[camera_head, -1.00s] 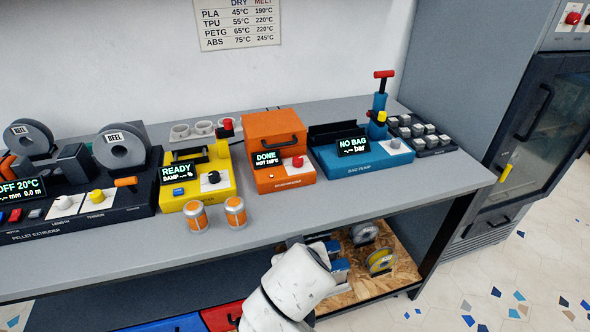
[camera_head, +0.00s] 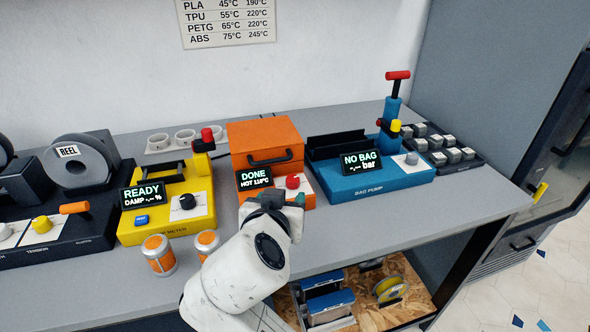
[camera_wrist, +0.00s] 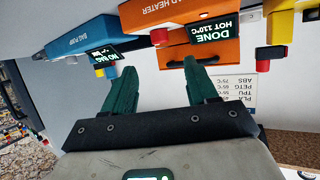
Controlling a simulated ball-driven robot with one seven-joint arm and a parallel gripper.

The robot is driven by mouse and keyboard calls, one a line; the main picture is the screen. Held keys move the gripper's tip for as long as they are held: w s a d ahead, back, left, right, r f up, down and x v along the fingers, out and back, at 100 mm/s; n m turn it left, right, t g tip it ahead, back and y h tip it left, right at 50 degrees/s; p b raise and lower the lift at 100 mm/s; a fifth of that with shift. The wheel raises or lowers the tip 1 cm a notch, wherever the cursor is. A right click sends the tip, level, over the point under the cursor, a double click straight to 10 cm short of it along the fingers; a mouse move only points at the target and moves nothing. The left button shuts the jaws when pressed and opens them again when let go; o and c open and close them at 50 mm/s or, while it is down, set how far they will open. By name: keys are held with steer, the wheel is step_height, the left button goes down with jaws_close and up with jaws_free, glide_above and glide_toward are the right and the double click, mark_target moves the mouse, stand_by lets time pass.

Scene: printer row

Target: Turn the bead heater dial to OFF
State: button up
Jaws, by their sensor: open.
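The bead heater is the orange machine (camera_head: 265,131) at the middle of the bench. Its screen (camera_head: 255,177) reads DONE and HOT, with a temperature above 100°C. Its red dial (camera_head: 292,181) is on a pale panel right of the screen; I cannot tell its pointer setting. My gripper (camera_head: 275,202) is open in front of the heater and hides part of its lower front. In the wrist view the scene is upside down. There the red dial (camera_wrist: 159,37) lies ahead, between the two green fingers of my open gripper (camera_wrist: 159,68), and apart from them.
A yellow meter (camera_head: 170,205) with a black dial stands left of the heater, and a blue bag pump (camera_head: 375,182) stands right. Two orange-and-silver canisters, one of them at front left (camera_head: 158,255), stand near my arm. The bench front right (camera_head: 400,225) is clear.

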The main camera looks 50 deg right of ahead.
mark_target(292, 180)
steer(key=x, duration=1.1)
steer(key=shift+w+d+r, duration=0.1)
steer(key=shift+d, duration=0.2)
steer(key=shift+c, duration=0.4)
steer(key=c, duration=1)
steer(key=shift+o, duration=0.2)
